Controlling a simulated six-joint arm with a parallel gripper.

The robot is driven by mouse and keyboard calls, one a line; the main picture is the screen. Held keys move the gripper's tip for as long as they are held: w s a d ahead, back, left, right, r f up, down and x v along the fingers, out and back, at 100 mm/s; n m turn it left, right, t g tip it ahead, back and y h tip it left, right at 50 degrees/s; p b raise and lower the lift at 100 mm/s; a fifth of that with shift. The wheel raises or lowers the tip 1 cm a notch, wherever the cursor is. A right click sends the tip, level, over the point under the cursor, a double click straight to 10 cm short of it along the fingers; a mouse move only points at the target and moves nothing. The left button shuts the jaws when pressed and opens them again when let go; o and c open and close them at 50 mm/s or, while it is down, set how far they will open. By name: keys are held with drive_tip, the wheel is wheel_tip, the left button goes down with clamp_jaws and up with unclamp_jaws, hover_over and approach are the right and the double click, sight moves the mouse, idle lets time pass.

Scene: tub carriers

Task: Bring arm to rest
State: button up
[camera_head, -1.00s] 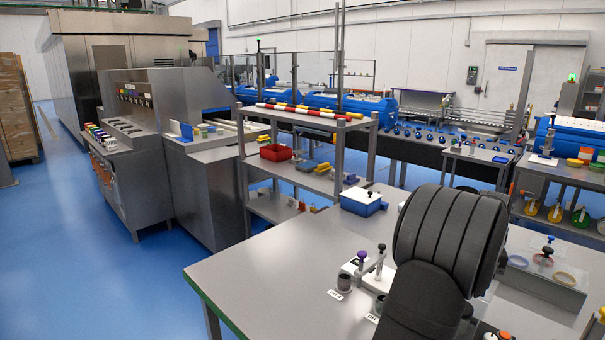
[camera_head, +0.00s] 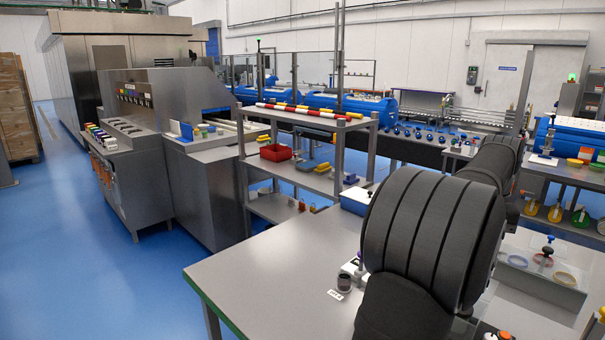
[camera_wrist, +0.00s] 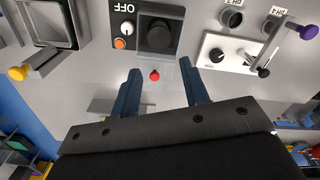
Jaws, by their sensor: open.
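My gripper shows in the wrist view (camera_wrist: 160,68), with its two blue fingers spread apart and nothing between them. It is above a grey work surface, and a small red knob (camera_wrist: 154,75) lies in line with the gap between the fingertips. My dark grey arm stands large in the right half of the head view, bent, with its far part reaching back to the right. The gripper itself cannot be made out in the head view.
Below the gripper are a black knob block (camera_wrist: 157,32) beside an OFF label and a white dial box (camera_wrist: 228,52) with levers. A yellow-knobbed lever (camera_wrist: 18,73) is at left. The grey table (camera_head: 270,265) is largely clear at left; a blue tub (camera_head: 355,200) is partly behind my arm.

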drive_tip(key=shift+r, duration=2.1)
